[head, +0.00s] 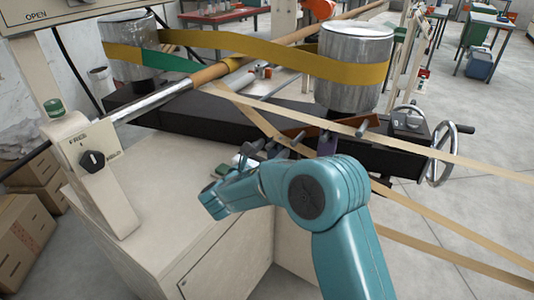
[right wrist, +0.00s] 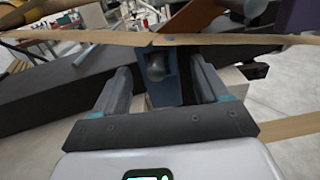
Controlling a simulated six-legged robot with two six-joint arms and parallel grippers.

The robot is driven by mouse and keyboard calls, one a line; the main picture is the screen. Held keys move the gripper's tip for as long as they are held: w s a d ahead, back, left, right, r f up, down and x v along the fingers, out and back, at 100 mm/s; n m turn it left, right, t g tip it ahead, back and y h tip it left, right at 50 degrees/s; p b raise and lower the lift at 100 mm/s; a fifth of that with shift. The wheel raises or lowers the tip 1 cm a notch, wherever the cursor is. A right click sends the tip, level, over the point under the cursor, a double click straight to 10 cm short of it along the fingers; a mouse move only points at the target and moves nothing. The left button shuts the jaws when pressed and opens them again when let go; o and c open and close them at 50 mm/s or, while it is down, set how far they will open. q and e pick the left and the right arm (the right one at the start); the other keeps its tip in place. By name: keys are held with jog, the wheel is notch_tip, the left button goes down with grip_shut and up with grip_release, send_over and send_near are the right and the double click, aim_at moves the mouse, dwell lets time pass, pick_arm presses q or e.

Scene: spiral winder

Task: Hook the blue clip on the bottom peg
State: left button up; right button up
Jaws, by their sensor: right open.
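In the right wrist view the blue clip (right wrist: 172,92) stands between my open right fingers, with clear space on both sides. The rounded end of a grey peg (right wrist: 156,68) shows at its upper part. The clip looks set around this peg, but I cannot tell how firmly it hooks or whether this is the bottom peg. My right gripper (right wrist: 160,88) is open. In the head view it (head: 240,165) is small and partly hidden behind my teal wrist, beside the winder's black beam. The clip is not clear there. My left gripper is not in view.
Tan paper strips (head: 440,150) run right from the winder; one crosses just above the clip in the wrist view. The black beam (head: 190,119) carries two metal drums (head: 352,50) with a yellow belt (head: 240,48). A handwheel (head: 440,155) stands right. A control panel (head: 92,160) stands left.

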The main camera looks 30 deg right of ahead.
jog(key=b+v, duration=0.1)
jog(key=v, duration=1.5)
jog(key=s+f+m+g+y+p, duration=0.2)
jog(key=s+f+g+y, duration=0.4)
jog(key=f, duration=0.6)
jog(key=s+f+m+g+y+p, duration=0.15)
jog(key=s+f+y, duration=0.25)
jog(key=s+f, duration=0.55)
jog(key=s+a+f+m+y+p, duration=0.1)
jog(key=s+a+f+m+y, duration=0.3)
jog(key=m, duration=0.6)
jog(key=s+a+f+m+y+p, duration=0.2)
jog(key=s+a+f+m+y, duration=0.2)
jog(key=m, duration=0.7)
jog(key=a+f+t+y, duration=0.1)
jog(key=a+y, duration=0.1)
jog(key=shift+y, duration=0.3)
